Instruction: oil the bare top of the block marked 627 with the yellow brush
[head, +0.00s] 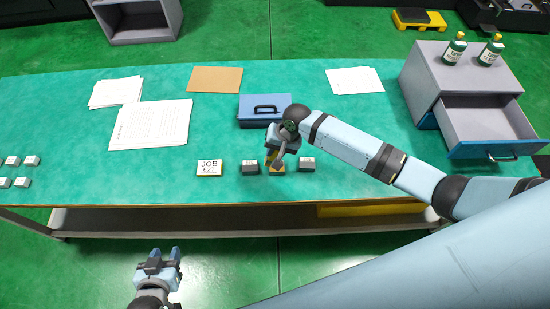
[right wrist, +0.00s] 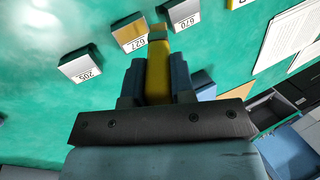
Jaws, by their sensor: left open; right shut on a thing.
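The block marked 627 (right wrist: 128,38) stands on the green bench between two similar dark blocks, marked 205 (right wrist: 82,66) and 670 (right wrist: 182,14). In the head view it is the middle block (head: 277,173), partly hidden by my right gripper. My right gripper (head: 277,160) is shut on the yellow brush (right wrist: 157,72), over this block. The brush's far end is close to block 627; I cannot tell whether it touches. My left gripper (head: 162,258) is open and empty, in front of the bench's front edge. A card reading JOB 627 (head: 209,168) lies left of the blocks.
A blue case (head: 255,112) stands behind the blocks. A grey drawer unit (head: 425,75) with an open drawer (head: 487,125) and two green bottles (head: 454,50) on top is at right. Papers (head: 150,125) lie at left. Several small blocks (head: 31,160) sit at far left.

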